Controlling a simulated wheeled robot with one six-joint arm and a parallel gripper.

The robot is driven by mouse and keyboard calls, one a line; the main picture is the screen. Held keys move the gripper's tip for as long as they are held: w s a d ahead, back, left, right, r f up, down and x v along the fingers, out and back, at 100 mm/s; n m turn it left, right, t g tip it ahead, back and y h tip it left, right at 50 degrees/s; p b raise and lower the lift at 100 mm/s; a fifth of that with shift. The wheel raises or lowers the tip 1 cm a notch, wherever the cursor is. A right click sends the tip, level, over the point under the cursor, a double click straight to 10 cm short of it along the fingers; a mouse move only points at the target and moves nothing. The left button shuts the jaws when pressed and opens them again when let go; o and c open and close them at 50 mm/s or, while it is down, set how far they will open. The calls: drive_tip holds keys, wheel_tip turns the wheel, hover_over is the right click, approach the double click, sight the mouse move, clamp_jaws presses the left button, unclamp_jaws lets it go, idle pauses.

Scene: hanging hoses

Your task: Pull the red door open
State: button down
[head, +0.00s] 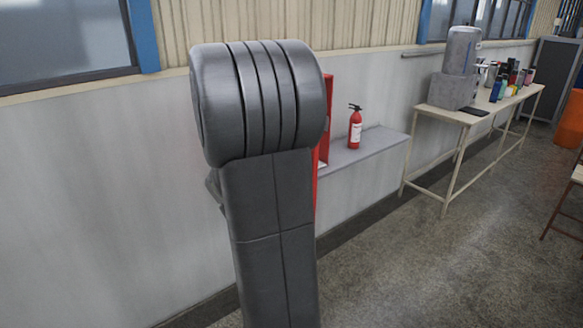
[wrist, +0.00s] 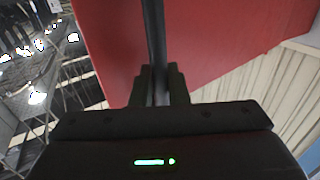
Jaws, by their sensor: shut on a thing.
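The red door (wrist: 225,45) fills much of the wrist view as a flat red panel. A dark upright bar (wrist: 154,35), which looks like its handle, runs down in front of the panel. My gripper (wrist: 159,82) is shut on this bar, with one finger on each side. In the head view only a narrow red strip (head: 328,110) shows at the right of my grey arm. The arm hides the gripper, the handle and most of the red door there. I cannot tell from the head view how far the door stands open.
A red fire extinguisher (head: 355,127) stands on a grey ledge (head: 375,148) right of my arm. Further right, a long table (head: 450,114) holds a grey machine (head: 460,60) and several cups or bottles. The floor (head: 430,260) at the front right is clear.

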drive_tip(key=shift+w+r, duration=0.1)
drive_tip(key=shift+r, duration=0.05)
drive_tip(key=c, duration=1.5)
unclamp_jaws()
drive_tip(key=shift+a, duration=0.15)
drive_tip(key=b+v, duration=0.2)
drive_tip(key=v, duration=1.1)
drive_tip(key=shift+s, duration=0.45)
drive_tip(key=p+x, duration=0.2)
drive_tip(key=x, duration=1.2)
drive_tip(key=shift+a, duration=0.1)
drive_tip(key=shift+s, duration=0.1)
